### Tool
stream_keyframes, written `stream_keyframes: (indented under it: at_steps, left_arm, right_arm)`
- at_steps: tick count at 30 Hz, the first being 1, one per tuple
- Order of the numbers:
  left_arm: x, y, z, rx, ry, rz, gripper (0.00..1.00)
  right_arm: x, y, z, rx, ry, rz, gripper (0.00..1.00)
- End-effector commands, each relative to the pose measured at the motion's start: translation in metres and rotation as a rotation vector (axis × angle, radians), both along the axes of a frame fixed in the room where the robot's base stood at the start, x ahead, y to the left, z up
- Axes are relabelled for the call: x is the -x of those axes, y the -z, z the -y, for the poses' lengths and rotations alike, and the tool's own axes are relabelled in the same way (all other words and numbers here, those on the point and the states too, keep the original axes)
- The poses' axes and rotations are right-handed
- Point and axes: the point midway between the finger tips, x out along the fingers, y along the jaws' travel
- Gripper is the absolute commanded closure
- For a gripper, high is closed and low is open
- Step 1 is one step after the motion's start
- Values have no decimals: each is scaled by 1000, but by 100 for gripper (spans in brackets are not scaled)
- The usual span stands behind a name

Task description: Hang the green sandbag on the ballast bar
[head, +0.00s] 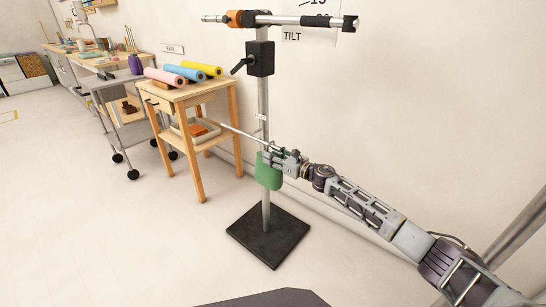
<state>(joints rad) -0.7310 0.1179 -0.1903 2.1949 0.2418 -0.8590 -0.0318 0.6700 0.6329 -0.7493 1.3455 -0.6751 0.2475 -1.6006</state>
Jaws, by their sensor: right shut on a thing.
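The green sandbag (268,173) is upright just below the fingers of my right gripper (274,156), in front of the stand's pole. My right gripper is shut on the top of the sandbag. A thin metal bar, which looks like the ballast bar (240,134), runs from the upper left down toward the pole and ends near the gripper. I cannot tell whether the bag's top touches this bar. The stand's pole (264,98) rises from a black square base (268,238). My left gripper is not in view.
A wooden side table (190,92) holding pink, blue and yellow rolls stands left of the pole, with a tray on its lower shelf. A grey cart (105,82) is farther left. The wall is close behind the stand. The floor at left is clear.

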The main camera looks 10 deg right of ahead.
Motion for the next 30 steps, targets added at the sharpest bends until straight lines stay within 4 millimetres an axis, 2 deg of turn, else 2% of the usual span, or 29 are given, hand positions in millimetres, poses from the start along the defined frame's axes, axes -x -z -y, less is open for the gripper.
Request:
stream_keyframes:
  at_steps: [2, 3, 9, 15, 16, 23, 30]
  left_arm:
    - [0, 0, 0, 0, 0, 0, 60]
    - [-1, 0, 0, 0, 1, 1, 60]
    - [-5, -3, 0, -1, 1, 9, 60]
    - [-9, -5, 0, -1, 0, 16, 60]
    - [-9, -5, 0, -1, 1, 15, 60]
    - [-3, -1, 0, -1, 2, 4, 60]
    - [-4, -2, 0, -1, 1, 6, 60]
  right_arm:
    - [0, 0, 0, 0, -1, 0, 100]
    - [0, 0, 0, 1, -1, -1, 58]
    - [0, 2, 0, 1, -1, -2, 34]
    - [0, 2, 0, 2, 0, -2, 34]
    - [2, 9, 0, 6, 0, -11, 34]
    - [3, 6, 2, 4, 0, -7, 34]
    - [14, 5, 12, 3, 1, -5, 34]
